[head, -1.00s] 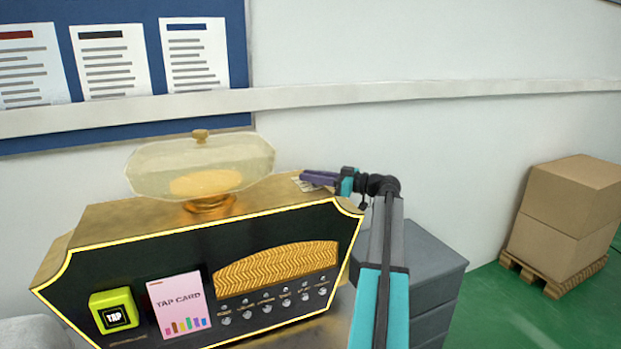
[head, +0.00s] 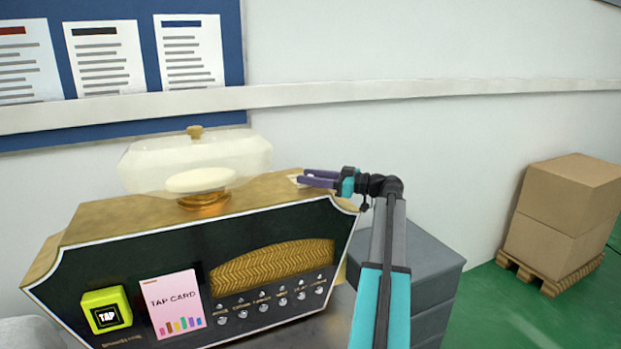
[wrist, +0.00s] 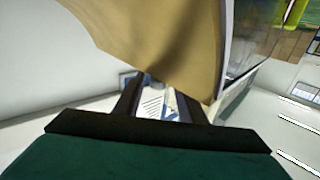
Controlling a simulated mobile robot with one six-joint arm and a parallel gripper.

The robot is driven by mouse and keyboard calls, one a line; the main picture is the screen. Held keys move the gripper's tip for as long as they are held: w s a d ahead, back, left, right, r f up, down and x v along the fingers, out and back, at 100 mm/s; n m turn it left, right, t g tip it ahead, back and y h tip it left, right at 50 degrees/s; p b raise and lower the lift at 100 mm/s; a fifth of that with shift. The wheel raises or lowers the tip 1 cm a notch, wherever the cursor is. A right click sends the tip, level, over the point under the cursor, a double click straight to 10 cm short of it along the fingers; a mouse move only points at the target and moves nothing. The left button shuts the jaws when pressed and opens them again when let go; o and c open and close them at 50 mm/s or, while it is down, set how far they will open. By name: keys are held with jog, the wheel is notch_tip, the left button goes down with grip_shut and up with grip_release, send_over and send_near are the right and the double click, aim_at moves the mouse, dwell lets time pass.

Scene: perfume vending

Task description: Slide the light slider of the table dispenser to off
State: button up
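The table dispenser (head: 130,250) is a black-fronted, gold-topped box at the left of the head view. The trim along its front edge looks white and unlit, and the glass bowl (head: 240,155) on top looks pale. My gripper (head: 303,179) is at the right end of the gold top, close to or touching a small pale patch there. In the wrist view my gripper's two fingers (wrist: 160,88) stand apart with nothing visibly held between them, near the dispenser's gold side (wrist: 160,35). The light slider itself cannot be made out; my gripper may hide it.
A yellow-green tap reader (head: 107,312), a pink tap card (head: 171,303) and a row of small knobs are on the dispenser's front. A grey drawer cabinet (head: 420,280) stands to its right. Cardboard boxes (head: 565,200) sit on a pallet at the far right, with green floor between.

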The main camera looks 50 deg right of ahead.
jog(key=shift+s, duration=0.1)
jog(key=b+v, duration=0.2)
jog(key=v, duration=1.1)
jog(key=shift+s+d, duration=0.15)
jog(key=shift+s, duration=0.15)
